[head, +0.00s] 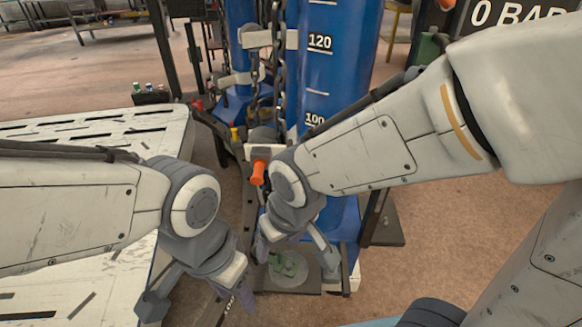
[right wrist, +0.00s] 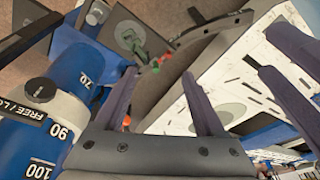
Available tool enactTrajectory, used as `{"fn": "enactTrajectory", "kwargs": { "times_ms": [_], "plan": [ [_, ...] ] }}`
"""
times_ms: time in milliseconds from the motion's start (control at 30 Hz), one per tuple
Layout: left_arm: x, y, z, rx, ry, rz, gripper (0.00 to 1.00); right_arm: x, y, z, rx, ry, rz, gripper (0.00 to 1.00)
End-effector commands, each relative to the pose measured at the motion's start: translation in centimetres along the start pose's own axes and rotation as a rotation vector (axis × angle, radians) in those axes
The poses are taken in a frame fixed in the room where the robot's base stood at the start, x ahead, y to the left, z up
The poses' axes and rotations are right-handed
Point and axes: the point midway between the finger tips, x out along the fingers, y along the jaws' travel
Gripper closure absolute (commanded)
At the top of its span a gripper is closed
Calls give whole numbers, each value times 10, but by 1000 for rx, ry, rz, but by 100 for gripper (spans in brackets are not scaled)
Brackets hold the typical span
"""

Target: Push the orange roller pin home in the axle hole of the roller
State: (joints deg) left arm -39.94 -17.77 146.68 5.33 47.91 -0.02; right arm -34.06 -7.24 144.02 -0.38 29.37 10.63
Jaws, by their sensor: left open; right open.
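The orange roller pin (head: 259,173) shows in the head view, sticking out below a pale bracket (head: 262,152) beside the blue column. A dark rounded part just above the bracket may be the roller (head: 262,134); the axle hole is hidden, so I cannot tell how deep the pin sits. My right gripper (head: 294,254) is open and empty, below and a little right of the pin, apart from it. Its fingers also show in the right wrist view (right wrist: 158,75). My left gripper (head: 197,298) is open and empty, lower left of the pin.
A blue column (head: 335,60) with number marks stands behind the bracket, with a chain (head: 279,70) hanging beside it. A slotted pale table (head: 90,135) lies on the left. A plate with green parts (head: 289,268) lies below my right gripper.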

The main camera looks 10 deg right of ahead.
Motion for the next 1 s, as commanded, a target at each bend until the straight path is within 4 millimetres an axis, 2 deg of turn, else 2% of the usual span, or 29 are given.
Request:
{"fn": "enactTrajectory", "kwargs": {
  "times_ms": [33,100,200,300,400,500,633,833,1000],
  "plan": [
    [-4,0,0,0,0,0,50,14,15,-25,86,58,17,29],
    [-6,0,0,0,0,0,50,32,35,-63,204,169,20,29],
    [-10,1,0,0,0,0,50,56,63,-110,359,324,-15,29],
    [-13,1,-1,0,0,0,50,77,85,-147,497,462,-97,29],
    [-16,1,-1,0,0,0,50,93,102,-172,619,572,-201,29],
    [-18,1,-1,0,0,0,50,102,114,-187,713,650,-306,29],
    [-20,1,-1,0,0,0,50,108,122,-196,792,709,-407,29],
    [-21,2,-1,0,0,0,50,114,123,-206,824,733,-459,29],
    [-26,2,-1,0,0,0,50,131,120,-225,821,733,-459,29]
  ]
}}
